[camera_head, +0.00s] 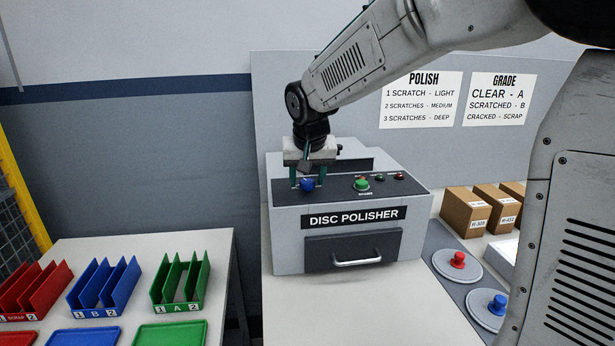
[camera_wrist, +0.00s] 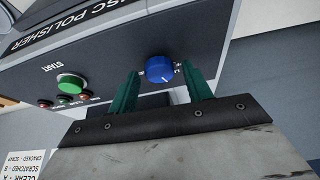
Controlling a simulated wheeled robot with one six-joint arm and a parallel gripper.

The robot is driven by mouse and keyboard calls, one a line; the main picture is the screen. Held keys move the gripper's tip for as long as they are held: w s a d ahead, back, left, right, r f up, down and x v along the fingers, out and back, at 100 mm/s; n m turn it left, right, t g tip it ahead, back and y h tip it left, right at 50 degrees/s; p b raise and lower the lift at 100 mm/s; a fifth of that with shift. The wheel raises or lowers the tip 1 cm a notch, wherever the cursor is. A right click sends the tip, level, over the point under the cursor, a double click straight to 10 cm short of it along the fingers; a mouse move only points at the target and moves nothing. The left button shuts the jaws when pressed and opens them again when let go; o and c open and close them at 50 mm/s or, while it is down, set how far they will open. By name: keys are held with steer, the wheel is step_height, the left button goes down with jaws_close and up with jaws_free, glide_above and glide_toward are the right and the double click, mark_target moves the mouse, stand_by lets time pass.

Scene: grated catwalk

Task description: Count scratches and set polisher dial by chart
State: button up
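The disc polisher (camera_head: 400,243) is a grey machine on the white bench, its drawer (camera_head: 320,255) shut. Its blue dial (camera_head: 307,185) sits at the left of the dark panel. It also shows in the wrist view (camera_wrist: 159,68) with a white pointer mark; the small letters around it are partly hidden. My gripper (camera_head: 307,178) is open over the dial, its green fingers on either side of it with gaps visible in the wrist view (camera_wrist: 166,85). The POLISH chart (camera_head: 421,100) reads 1 scratch light, 2 medium, 3 deep. No disc with scratches is visible.
A green START button (camera_head: 362,184) and small lamps sit right of the dial. Red, blue and green racks (camera_head: 180,285) stand on the left table. Brown boxes (camera_head: 467,212) and round pads with red (camera_head: 458,260) and blue (camera_head: 498,304) knobs are on the right.

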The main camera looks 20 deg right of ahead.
steer(key=v, duration=0.7)
steer(key=shift+s+r, duration=0.2)
steer(key=shift+r, duration=0.15)
stand_by(0.4)
steer(key=s+d+f+n+g, duration=0.1)
steer(key=s+f, duration=0.1)
steer(key=s, duration=0.9)
steer(key=s+d+f+n+g, duration=0.1)
steer(key=s+f, duration=0.2)
steer(key=s, duration=0.8)
steer(key=s+d+f+y, duration=0.1)
steer(key=s+f, duration=0.2)
steer(key=s, duration=0.7)
steer(key=shift+s+d+n+g, duration=0.3)
steer(key=shift+s+n+g, duration=0.1)
